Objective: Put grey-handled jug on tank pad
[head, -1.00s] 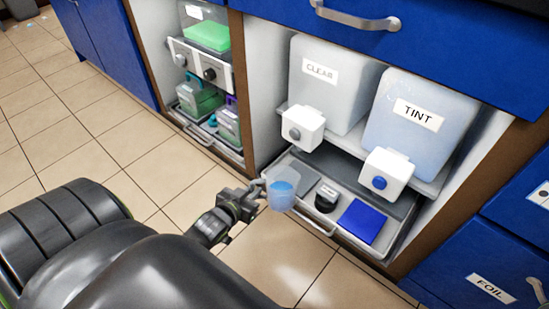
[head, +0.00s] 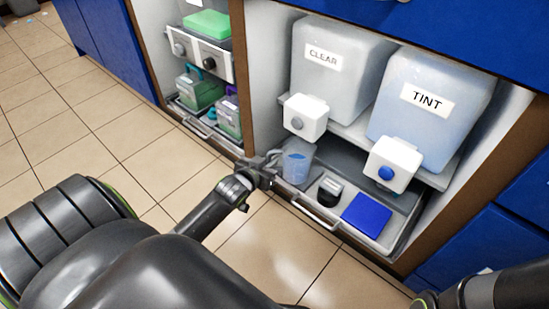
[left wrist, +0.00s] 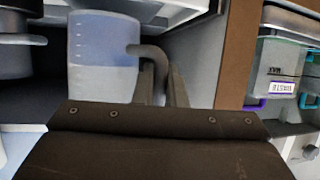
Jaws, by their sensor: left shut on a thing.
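My left gripper (head: 270,164) is shut on the grey handle of a clear jug (head: 298,162) holding blue liquid. The jug is at the left end of the pull-out tray (head: 318,212), below the CLEAR tank's tap. I cannot tell whether its base touches the tray. In the left wrist view the jug (left wrist: 100,62) shows graduation marks, with its hooked grey handle (left wrist: 150,58) at the fingers. A blue pad (head: 367,215) lies at the tray's right, below the TINT tank (head: 425,105). My right gripper is out of view.
The CLEAR tank (head: 335,65) with its white tap (head: 305,118) stands above the jug. A dark round object (head: 330,189) sits between jug and blue pad. The wooden divider (head: 250,85) is close left of my gripper. Another bay (head: 205,80) holds green-filled containers.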

